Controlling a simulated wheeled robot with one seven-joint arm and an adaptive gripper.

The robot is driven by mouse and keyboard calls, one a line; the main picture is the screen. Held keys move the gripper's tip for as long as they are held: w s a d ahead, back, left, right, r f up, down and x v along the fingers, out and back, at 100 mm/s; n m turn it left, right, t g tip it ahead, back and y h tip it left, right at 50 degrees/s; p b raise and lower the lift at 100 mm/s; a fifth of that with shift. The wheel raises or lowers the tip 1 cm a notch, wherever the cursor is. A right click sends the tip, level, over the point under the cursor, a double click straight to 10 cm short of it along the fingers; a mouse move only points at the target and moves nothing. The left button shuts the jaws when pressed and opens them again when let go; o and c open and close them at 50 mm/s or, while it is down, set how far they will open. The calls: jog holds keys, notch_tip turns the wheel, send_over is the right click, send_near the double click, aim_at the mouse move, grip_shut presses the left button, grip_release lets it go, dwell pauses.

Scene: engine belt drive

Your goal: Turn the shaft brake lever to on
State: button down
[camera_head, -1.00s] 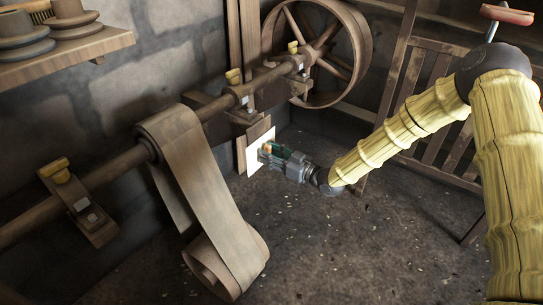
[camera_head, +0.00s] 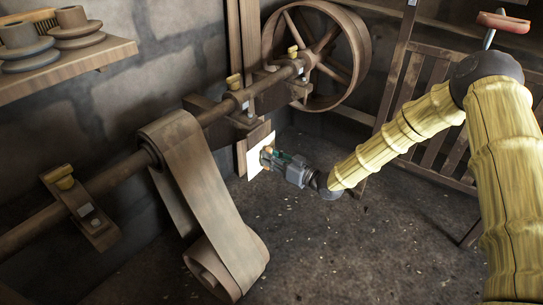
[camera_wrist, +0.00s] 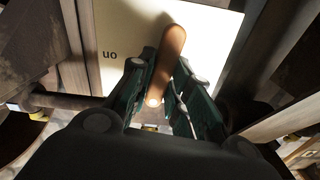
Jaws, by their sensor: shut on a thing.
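The brake lever (camera_wrist: 170,48) is a rounded orange-brown handle standing out from a pale plate (camera_wrist: 120,30). Letters on the plate, upside down in the wrist view, read "on", to the left of the lever. The lever leans slightly, its top end to the right in the wrist view. My gripper (camera_wrist: 164,68) is shut on the lever, with one dark green finger on each side. In the head view my gripper (camera_head: 268,157) is at the pale plate (camera_head: 254,163), below the shaft, and mostly hides the lever.
A long shaft (camera_head: 215,112) runs along the wall above the plate, carrying a wide belt (camera_head: 200,190) at left and a large spoked wheel (camera_head: 360,60) at back right. A wooden shelf (camera_head: 75,67) holds pulleys. The floor (camera_head: 360,250) is open.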

jog(key=shift+w+d+f+m+p, duration=0.15)
jog(key=shift+m+p, duration=1.05)
jog(key=shift+m, duration=1.5)
jog(key=shift+w+f+m+p, duration=0.15)
jog(key=shift+m+p, duration=1.05)
jog(key=shift+m, duration=1.5)
jog(key=shift+d+f+m+p, duration=0.15)
jog(key=shift+m+p, duration=1.05)
jog(key=shift+m, duration=1.5)
jog(key=c, duration=1.4)
grip_release()
jog(key=shift+o, duration=0.2)
